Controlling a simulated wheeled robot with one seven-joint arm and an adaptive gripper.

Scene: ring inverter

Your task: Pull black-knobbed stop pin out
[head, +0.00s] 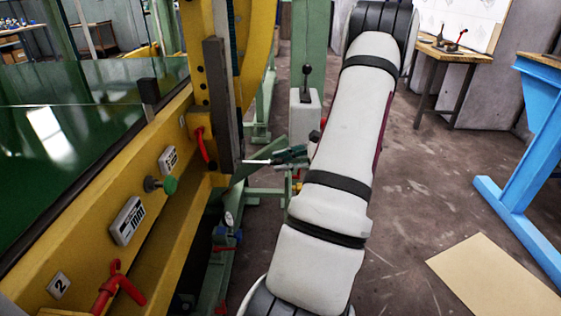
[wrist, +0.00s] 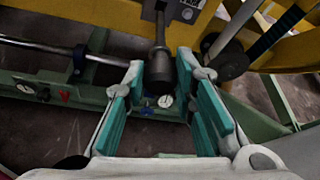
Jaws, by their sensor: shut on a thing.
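The stop pin shows in the wrist view as a dark shaft with a black knob (wrist: 160,68) at its near end. The shaft runs up toward the yellow frame. My gripper (wrist: 158,72) has its two teal finger pads on either side of the knob and is shut on it. In the head view my gripper (head: 287,155) is right of the yellow frame, and a thin pale rod (head: 256,162) runs left from it toward the frame's dark upright bar. The knob is hidden there by the fingers. I cannot tell how deep the pin sits.
The yellow frame (head: 150,240) carries a green knob (head: 169,185), a red handle (head: 117,287) and label plates. A black-topped lever (head: 306,75) stands on a pale box behind my arm. A blue stand (head: 540,170) is at right.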

